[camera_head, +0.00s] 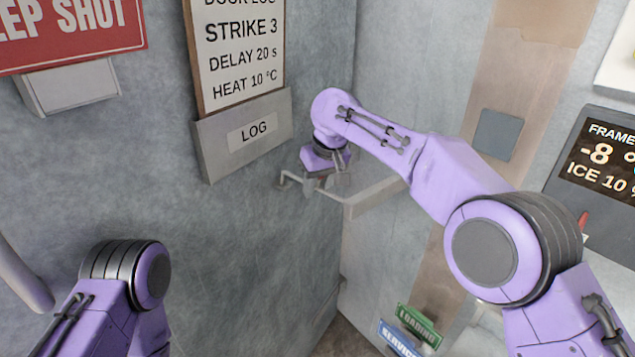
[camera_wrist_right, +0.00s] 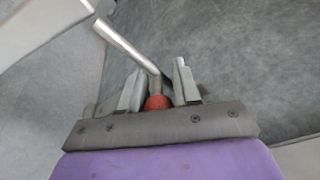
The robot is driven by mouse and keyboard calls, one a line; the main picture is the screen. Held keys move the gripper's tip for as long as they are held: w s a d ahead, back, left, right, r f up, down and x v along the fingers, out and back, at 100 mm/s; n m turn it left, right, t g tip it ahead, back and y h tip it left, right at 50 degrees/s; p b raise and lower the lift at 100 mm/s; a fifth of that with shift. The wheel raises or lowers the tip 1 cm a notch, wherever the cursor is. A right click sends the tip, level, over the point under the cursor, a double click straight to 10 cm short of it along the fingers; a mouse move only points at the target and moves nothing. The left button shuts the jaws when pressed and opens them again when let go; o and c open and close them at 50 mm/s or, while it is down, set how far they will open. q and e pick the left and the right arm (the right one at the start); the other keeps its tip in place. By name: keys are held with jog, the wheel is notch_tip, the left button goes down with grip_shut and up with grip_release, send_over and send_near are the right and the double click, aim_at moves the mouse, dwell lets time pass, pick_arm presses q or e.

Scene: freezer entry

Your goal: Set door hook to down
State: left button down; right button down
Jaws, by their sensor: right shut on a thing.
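The door hook (camera_head: 292,180) is a thin grey metal rod by the wall corner, below the LOG box. My right gripper (camera_head: 320,182) is at the hook, its fingers pointing down. In the right wrist view the hook's rod (camera_wrist_right: 125,46) runs from upper left down between the fingers, to a red knob (camera_wrist_right: 157,102) at its end. The right gripper (camera_wrist_right: 160,85) is shut on this end of the hook. The fingers partly hide it. My left gripper is outside the head view; only part of its arm shows at lower left.
A pale bracket or ledge (camera_head: 375,195) juts out right of the hook. The LOG box (camera_head: 247,135) and a notice board (camera_head: 240,50) are on the wall at left. A dark display panel (camera_head: 600,165) is at right. Small green and blue signs (camera_head: 415,325) stand low down.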

dwell(0.4)
jog(key=c, duration=0.9)
grip_release()
jog(key=shift+w+d+f, duration=0.1)
jog(key=v, duration=1)
jog(key=shift+r, duration=0.3)
